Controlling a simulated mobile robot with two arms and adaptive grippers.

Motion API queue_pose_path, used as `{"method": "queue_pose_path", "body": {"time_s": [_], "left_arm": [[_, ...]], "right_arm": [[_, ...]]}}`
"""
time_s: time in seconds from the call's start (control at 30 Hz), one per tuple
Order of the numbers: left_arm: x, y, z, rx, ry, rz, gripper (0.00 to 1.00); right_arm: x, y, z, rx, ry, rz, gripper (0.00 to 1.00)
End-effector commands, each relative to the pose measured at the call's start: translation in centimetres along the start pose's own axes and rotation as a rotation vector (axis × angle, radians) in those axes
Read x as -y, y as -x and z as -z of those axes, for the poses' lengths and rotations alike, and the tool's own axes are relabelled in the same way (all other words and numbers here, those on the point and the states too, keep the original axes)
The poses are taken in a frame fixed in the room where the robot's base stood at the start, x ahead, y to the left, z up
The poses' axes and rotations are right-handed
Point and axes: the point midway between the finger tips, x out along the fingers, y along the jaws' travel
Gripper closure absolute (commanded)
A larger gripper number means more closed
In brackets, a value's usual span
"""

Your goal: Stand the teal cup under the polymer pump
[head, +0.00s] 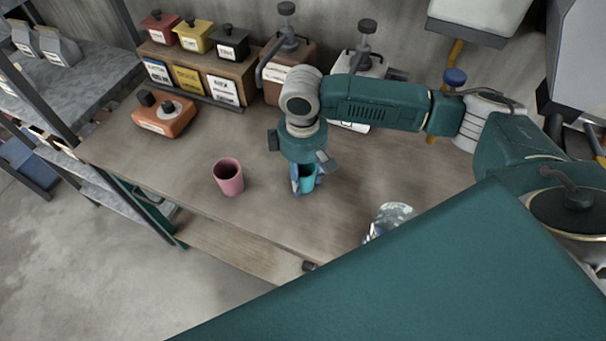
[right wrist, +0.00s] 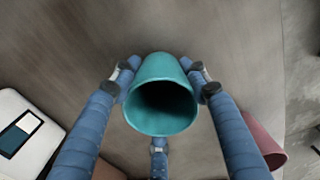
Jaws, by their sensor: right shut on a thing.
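The teal cup (head: 308,180) is in my right gripper (head: 305,184), above or on the middle of the wooden workbench; I cannot tell if its base touches. In the right wrist view the fingers close around the sides of the teal cup (right wrist: 160,108), and its open mouth faces the camera. Two pump dispensers stand at the back: a brown one (head: 289,80) and a white one (head: 366,66), partly hidden by my right arm. Their labels are too small to read, so I cannot tell which is the polymer pump. My left gripper is not in view.
A pink cup (head: 228,177) stands left of the teal cup. A clear, shiny vessel (head: 388,217) is to the right, near the front. An orange device (head: 164,117) and a rack of labelled bins (head: 240,69) are at the back left. Bare bench lies between.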

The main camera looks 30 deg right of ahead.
Motion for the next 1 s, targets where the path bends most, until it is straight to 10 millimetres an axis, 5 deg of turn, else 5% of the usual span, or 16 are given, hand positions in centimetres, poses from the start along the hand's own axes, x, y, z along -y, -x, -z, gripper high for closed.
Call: {"method": "queue_pose_path", "body": {"time_s": [0.1,0.13,0.23,0.63,1.0], "left_arm": [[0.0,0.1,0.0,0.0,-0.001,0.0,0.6],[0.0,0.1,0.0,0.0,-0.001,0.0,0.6],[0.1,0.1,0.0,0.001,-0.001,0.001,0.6],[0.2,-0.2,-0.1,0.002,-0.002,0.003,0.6],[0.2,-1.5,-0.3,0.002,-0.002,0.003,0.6]], "right_arm": [[0.0,-0.2,0.0,0.0,0.0,0.001,0.77],[0.0,-0.2,0.0,0.0,0.0,0.0,0.54],[0.0,-0.2,0.0,0.0,0.0,0.0,0.36],[0.0,0.6,0.1,-0.002,0.0,-0.001,0.36],[-0.1,7.9,0.2,-0.005,0.0,-0.002,0.36]]}}
